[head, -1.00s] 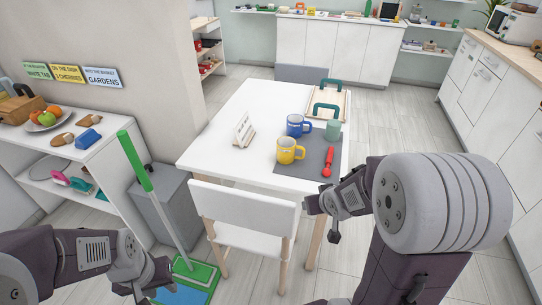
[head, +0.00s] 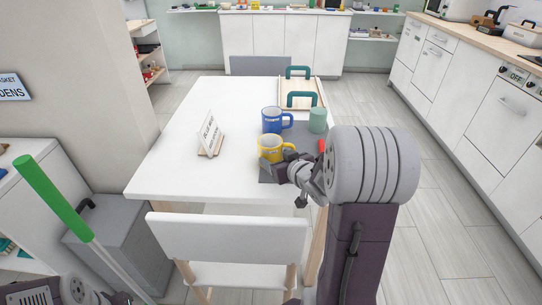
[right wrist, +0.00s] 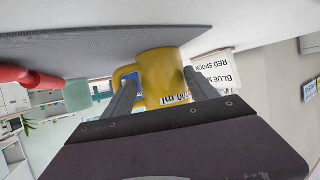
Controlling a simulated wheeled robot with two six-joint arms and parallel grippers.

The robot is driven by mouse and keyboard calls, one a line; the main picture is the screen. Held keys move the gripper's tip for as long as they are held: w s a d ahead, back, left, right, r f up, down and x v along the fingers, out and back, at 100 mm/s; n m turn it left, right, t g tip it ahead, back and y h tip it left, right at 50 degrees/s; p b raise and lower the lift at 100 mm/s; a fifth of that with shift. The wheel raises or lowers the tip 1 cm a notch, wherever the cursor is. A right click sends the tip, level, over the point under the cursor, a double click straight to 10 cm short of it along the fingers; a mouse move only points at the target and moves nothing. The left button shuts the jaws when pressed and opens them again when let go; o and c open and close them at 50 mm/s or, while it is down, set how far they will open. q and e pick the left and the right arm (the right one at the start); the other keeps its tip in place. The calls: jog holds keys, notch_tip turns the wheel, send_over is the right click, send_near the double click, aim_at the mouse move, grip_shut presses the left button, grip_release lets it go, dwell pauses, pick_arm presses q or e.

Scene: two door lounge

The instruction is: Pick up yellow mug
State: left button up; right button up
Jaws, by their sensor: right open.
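The yellow mug (head: 270,148) stands upright on a grey mat at the table's near right. My right gripper (head: 284,170) is low at the mug's near right side. In the right wrist view, which is upside down, the open fingers (right wrist: 162,88) point at the mug (right wrist: 160,70), whose body lies between or just beyond their tips. The mug's handle shows beside one finger. I cannot tell whether the fingers touch the mug. Part of my left arm is at the bottom left of the head view; its fingers are not clear.
A blue mug (head: 271,120) stands just behind the yellow one, with a green cup (head: 318,121) to its right. A red spoon (right wrist: 28,76) lies near my right arm. A sign (head: 210,134) stands left of the mugs. A white chair (head: 228,238) is at the near edge.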

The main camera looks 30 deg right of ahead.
aim_at(268, 138)
jog(key=b+x, duration=0.1)
jog(key=x, duration=0.4)
jog(key=shift+a+b, duration=0.1)
jog(key=shift+b, duration=0.25)
jog(key=shift+r, duration=0.15)
jog(key=c, duration=1.3)
jog(key=shift+r+p, duration=0.4)
jog(key=shift+r, duration=0.1)
jog(key=shift+c, duration=0.2)
jog(key=r+p, duration=0.3)
jog(key=r, duration=0.1)
jog(key=shift+s+d+r, duration=0.1)
jog(key=shift+s+d, duration=0.2)
jog(key=s+d+r+p, duration=0.6)
jog(key=s, duration=0.3)
